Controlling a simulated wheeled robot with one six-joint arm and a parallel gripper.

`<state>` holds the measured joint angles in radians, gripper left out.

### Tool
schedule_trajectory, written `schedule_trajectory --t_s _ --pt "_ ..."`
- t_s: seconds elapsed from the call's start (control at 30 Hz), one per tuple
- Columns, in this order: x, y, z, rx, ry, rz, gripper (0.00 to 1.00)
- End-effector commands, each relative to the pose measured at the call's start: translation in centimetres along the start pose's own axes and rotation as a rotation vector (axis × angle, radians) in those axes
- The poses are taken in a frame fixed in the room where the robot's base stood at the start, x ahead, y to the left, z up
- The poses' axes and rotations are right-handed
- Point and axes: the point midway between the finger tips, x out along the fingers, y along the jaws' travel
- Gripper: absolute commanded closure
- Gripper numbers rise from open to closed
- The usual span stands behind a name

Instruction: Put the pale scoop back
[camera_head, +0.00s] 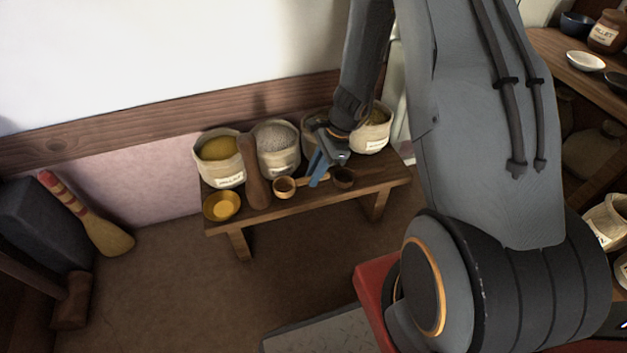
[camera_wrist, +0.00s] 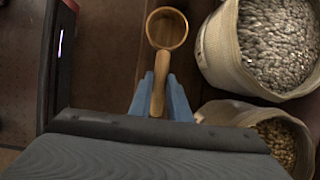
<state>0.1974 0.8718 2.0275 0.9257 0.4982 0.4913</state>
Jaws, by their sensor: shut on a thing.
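The pale scoop (camera_head: 284,187) is light wood with a round bowl and a straight handle. It is over the front of the low bench (camera_head: 290,208); I cannot tell whether it touches the top. My gripper (camera_head: 318,177) is shut on its handle. In the wrist view, the blue fingers of my gripper (camera_wrist: 160,95) flank the handle, and the scoop's bowl (camera_wrist: 167,28) points away beyond them. A darker scoop (camera_head: 343,178) lies on the bench just right of my gripper.
Several open sacks stand along the bench's back: yellow grain (camera_head: 222,172), grey grain (camera_head: 279,160) and one at right (camera_head: 373,140). A wooden pestle (camera_head: 254,175) and a yellow bowl (camera_head: 222,206) stand left. A broom (camera_head: 100,230) leans at far left; shelves fill the right.

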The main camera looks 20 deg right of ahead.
Motion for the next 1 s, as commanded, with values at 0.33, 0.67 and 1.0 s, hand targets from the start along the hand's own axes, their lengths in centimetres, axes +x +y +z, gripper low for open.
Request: schedule_trajectory --t_s 0.33,0.67,1.0 --pt "2.1 0.0 -0.9 0.000 -0.001 0.001 1.00" --pt "2.3 0.1 -1.0 0.000 -0.001 0.001 0.65" --pt "1.9 0.0 -0.8 0.000 0.000 0.000 0.65"
